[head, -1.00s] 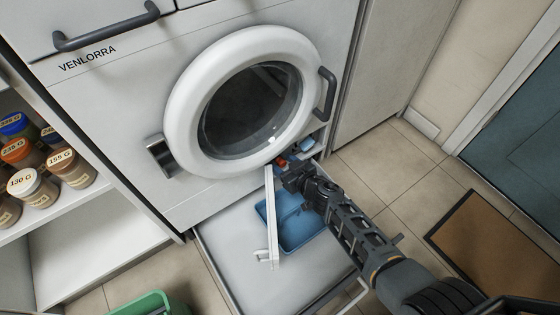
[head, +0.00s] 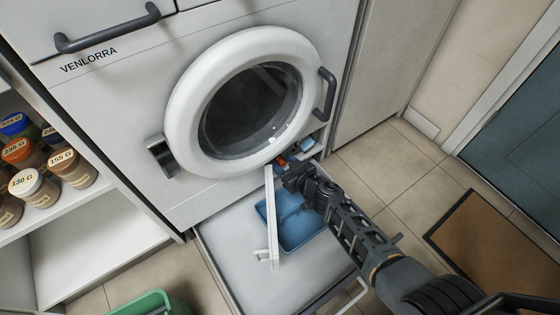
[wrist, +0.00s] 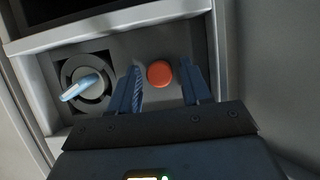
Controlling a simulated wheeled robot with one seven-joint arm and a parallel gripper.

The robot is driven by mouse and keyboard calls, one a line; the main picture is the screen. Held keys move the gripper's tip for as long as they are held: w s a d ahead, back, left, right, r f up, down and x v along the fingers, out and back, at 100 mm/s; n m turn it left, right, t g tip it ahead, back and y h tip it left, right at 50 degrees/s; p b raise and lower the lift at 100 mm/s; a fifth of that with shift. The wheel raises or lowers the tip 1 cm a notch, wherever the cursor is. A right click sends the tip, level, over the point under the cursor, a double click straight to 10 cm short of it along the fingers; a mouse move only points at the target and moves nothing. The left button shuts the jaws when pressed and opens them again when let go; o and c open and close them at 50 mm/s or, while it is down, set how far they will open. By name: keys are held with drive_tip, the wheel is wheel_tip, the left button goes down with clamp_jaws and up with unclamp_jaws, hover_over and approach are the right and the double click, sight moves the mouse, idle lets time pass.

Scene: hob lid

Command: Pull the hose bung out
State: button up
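The hose bung looks to be the round orange-red cap (wrist: 160,73) in the recess low on the washing machine's front. In the wrist view it lies between the two fingers of my gripper (wrist: 162,85), with a gap on each side. The cap also shows small in the head view (head: 282,162), just beyond my gripper (head: 288,172). My gripper is open and holds nothing. How far the fingertips reach along the cap I cannot tell.
A round filter with a pale blue handle (wrist: 82,87) sits left of the cap. A blue tray (head: 300,228) lies below the recess on the lowered panel (head: 225,235). A white bar (head: 271,225) stands left of my gripper. The round door (head: 245,100) is above.

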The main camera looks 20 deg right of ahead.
clamp_jaws()
drive_tip(key=shift+s, duration=0.15)
idle(0.4)
drive_tip(key=shift+s+d+p, duration=0.2)
drive_tip(key=shift+s+p, duration=0.3)
drive_tip(key=shift+s, duration=0.4)
drive_tip(key=shift+s+d+p, duration=0.2)
drive_tip(key=shift+s+p, duration=0.35)
drive_tip(key=shift+s, duration=0.4)
drive_tip(key=shift+s+d+p, duration=0.2)
drive_tip(key=shift+s+p, duration=0.3)
drive_tip(key=shift+s, duration=0.4)
